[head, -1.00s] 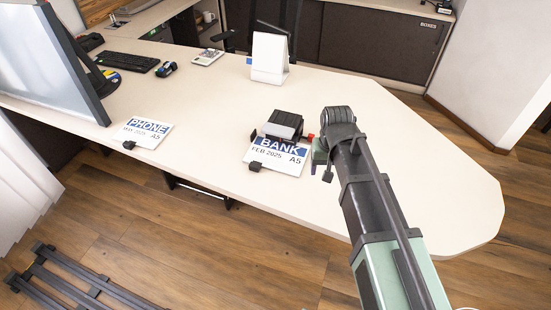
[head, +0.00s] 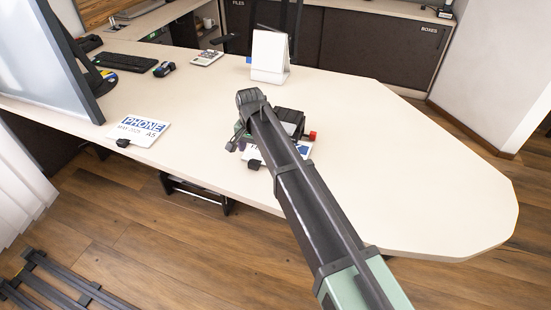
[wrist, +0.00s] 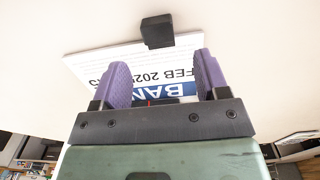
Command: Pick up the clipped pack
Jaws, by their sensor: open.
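The BANK pack (wrist: 135,60), white with a blue band and a black clip (wrist: 157,30) on its edge, lies on the desk between and beyond my fingers in the wrist view. My gripper (wrist: 162,68) is open, its two purple fingers apart with nothing held. In the head view my arm covers most of this pack; a white part (head: 305,148) and the clip (head: 254,164) show beside it. My gripper (head: 236,142) is partly hidden there, above the pack's left side. Another clipped pack, marked PHONE (head: 138,131), lies farther left.
A black device (head: 290,117) with a red end sits right behind the BANK pack. A white standing calendar (head: 269,57) is farther back. A monitor (head: 65,60), keyboard (head: 125,62) and calculator (head: 206,57) are at left. The desk's right side (head: 420,165) is clear.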

